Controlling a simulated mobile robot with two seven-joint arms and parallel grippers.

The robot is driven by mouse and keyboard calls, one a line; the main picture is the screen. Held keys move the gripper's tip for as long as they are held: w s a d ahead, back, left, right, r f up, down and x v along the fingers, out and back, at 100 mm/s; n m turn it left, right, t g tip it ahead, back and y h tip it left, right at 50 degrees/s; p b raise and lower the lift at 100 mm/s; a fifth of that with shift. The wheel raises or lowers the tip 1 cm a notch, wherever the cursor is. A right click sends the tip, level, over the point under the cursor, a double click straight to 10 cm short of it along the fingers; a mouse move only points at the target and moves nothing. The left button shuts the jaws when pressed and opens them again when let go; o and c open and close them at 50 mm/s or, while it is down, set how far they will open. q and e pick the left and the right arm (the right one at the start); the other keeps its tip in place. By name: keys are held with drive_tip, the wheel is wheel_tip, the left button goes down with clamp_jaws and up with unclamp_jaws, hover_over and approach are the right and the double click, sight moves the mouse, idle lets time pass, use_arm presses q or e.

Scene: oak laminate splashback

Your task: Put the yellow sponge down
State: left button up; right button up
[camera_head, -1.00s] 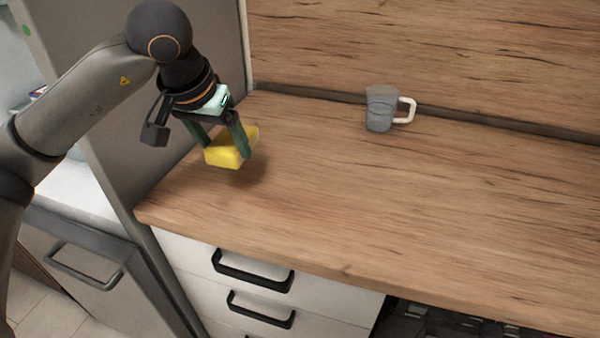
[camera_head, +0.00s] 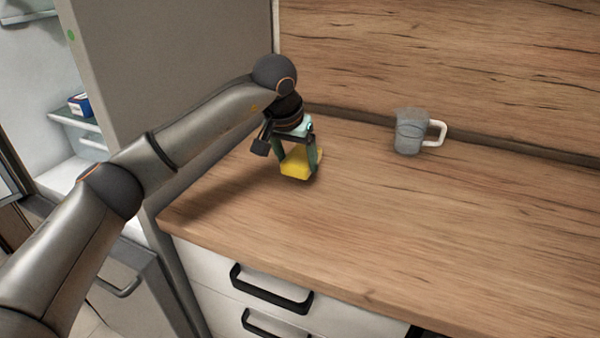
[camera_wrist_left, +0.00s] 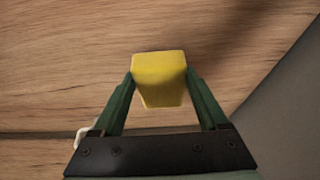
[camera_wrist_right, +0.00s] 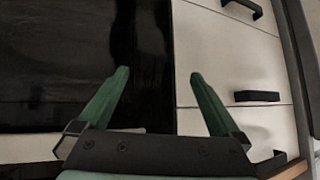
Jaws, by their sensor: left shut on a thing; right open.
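The yellow sponge (camera_head: 297,163) is between the fingers of my left gripper (camera_head: 297,160), over the left part of the wooden counter. It also shows in the left wrist view (camera_wrist_left: 160,78), with a green finger pressed on each side. My left gripper is shut on it. The sponge is at or very near the counter surface; I cannot tell if it touches. My right gripper (camera_wrist_right: 158,88) shows only in its own wrist view, open and empty, in front of white drawers and a dark glossy panel.
A grey mug (camera_head: 410,132) with a white handle stands to the right, near the splashback (camera_head: 450,70). The wooden counter (camera_head: 400,220) is otherwise clear. A tall grey panel (camera_head: 175,75) borders it at the left. White drawers (camera_head: 215,280) with black handles are below.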

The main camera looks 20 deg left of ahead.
use_arm(q)
drive_tip(key=shift+w+d+f, duration=0.1)
drive_tip(key=shift+w+f, duration=0.25)
drive_tip(key=shift+f, duration=0.1)
drive_tip(key=shift+w+f, duration=0.15)
drive_tip(key=shift+f, duration=1.5)
drive_tip(key=shift+f, duration=0.15)
drive_tip(key=o, duration=1.2)
drive_tip(key=shift+o, duration=0.2)
drive_tip(key=shift+r, duration=0.4)
drive_tip(key=v, duration=1.1)
drive_tip(key=shift+s+r+p, duration=0.2)
drive_tip(key=shift+r+p, duration=0.05)
drive_tip(key=shift+p, duration=0.05)
